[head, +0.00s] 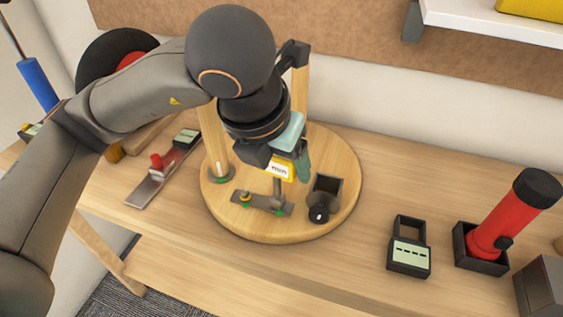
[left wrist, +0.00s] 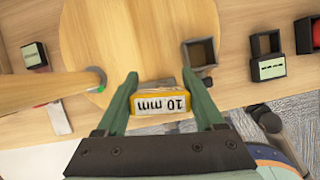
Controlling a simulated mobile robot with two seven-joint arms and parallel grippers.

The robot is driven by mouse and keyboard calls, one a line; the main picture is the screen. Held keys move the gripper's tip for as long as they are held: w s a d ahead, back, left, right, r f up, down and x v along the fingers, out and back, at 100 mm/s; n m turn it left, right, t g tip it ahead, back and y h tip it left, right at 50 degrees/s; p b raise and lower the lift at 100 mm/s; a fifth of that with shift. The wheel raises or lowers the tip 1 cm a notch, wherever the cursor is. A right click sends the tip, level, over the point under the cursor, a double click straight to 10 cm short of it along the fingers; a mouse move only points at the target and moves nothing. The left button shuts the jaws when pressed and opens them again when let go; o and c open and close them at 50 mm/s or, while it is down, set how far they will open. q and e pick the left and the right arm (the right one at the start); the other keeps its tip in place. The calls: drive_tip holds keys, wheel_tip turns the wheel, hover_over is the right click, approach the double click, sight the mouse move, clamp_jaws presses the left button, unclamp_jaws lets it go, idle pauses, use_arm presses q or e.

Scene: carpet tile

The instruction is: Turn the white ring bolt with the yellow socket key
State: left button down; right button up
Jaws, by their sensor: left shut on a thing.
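The yellow socket key (head: 280,169) has a "10 mm" label and stands about upright above the round wooden board. My left gripper (head: 287,160) is shut on its yellow head. In the left wrist view the key's label (left wrist: 162,104) sits between the two green fingers (left wrist: 160,88). The key's shaft goes down to the right part of a small dark plate (head: 262,203), where a green ring shows near its foot. A bolt with a yellowish ring (head: 245,198) stands at the plate's left end. I cannot make out a white ring; the bolt under the key is hidden. My right gripper is not in view.
A wooden post (head: 214,140) rises from the round board (head: 325,215) close to my left gripper. An open black box (head: 326,188) stands right of the key. A display device (head: 409,257) and a red torch in a black holder (head: 482,262) stand further right. The table between is clear.

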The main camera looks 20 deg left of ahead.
use_arm(q)
wheel_tip(320, 180, up, 5)
drive_tip(key=shift+f+p, duration=0.2)
drive_tip(key=shift+p, duration=1)
idle(0.3)
